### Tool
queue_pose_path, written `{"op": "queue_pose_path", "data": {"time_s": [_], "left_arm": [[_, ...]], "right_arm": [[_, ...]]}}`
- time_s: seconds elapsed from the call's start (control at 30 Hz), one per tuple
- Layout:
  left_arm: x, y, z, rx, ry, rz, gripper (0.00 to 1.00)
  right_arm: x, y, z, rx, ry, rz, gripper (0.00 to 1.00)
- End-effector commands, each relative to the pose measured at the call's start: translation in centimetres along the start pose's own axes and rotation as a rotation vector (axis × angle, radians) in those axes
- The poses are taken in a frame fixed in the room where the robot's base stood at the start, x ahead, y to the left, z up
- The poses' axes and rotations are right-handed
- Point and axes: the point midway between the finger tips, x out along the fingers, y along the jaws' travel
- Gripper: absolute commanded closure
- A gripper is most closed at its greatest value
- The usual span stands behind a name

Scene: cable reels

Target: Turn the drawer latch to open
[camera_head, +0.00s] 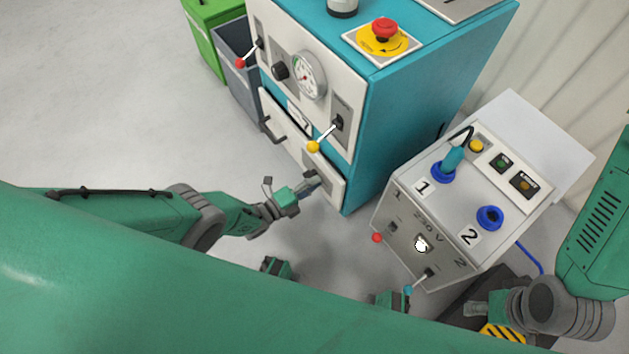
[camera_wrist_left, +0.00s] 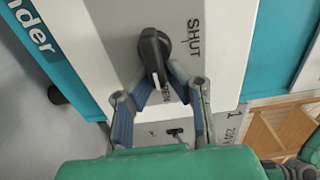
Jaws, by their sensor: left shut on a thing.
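The drawer (camera_head: 290,140) is the white front low on the teal cabinet. Its black latch (camera_wrist_left: 154,48) shows in the left wrist view, with its handle pointing down the picture. The word SHUT is printed to the right of the latch. A second label, partly hidden by a finger, lies below near the handle's end. My left gripper (camera_head: 312,186) is at the drawer front, and in the left wrist view its fingers (camera_wrist_left: 162,82) are shut on the latch handle. My right gripper (camera_head: 474,310) is low at the right, away from the drawer; its fingers are unclear.
The cabinet bears a gauge (camera_head: 308,76), a yellow-tipped lever (camera_head: 313,147), a red-tipped lever (camera_head: 240,63) and a red emergency button (camera_head: 383,28). A grey power box (camera_head: 410,225) with blue sockets stands to the right. Green (camera_head: 205,40) and dark grey (camera_head: 236,60) bins stand at the left. Floor at left is clear.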

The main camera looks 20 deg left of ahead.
Motion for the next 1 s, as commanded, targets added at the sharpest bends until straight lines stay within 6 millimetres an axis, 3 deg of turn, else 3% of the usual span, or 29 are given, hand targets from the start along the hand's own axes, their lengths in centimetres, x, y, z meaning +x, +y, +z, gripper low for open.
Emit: {"op": "queue_pose_path", "data": {"time_s": [0.03,0.57,0.6,0.63,0.67,1.0], "left_arm": [[-0.56,0.47,0.84,0.012,-0.016,0.016,1.0],[-0.44,0.39,0.98,0.035,-0.018,0.014,1.0],[-0.43,0.38,0.99,0.035,-0.018,0.014,0.83],[-0.43,0.38,1.0,0.035,-0.018,0.014,0.73],[-0.42,0.36,1.02,0.035,-0.018,0.014,0.69],[-0.17,0.17,0.61,0.036,-0.011,0.007,0.69]], "right_arm": [[0.05,0.0,0.0,0.0,0.0,0.0,0.6],[0.04,0.0,0.0,0.0,0.0,0.0,0.6],[0.04,0.0,0.0,0.0,0.0,0.0,0.6],[0.04,0.0,0.0,0.0,0.0,0.0,0.6],[0.04,0.0,0.0,0.0,0.0,0.0,0.6],[0.01,0.0,0.0,0.0,0.0,0.0,0.6]]}}
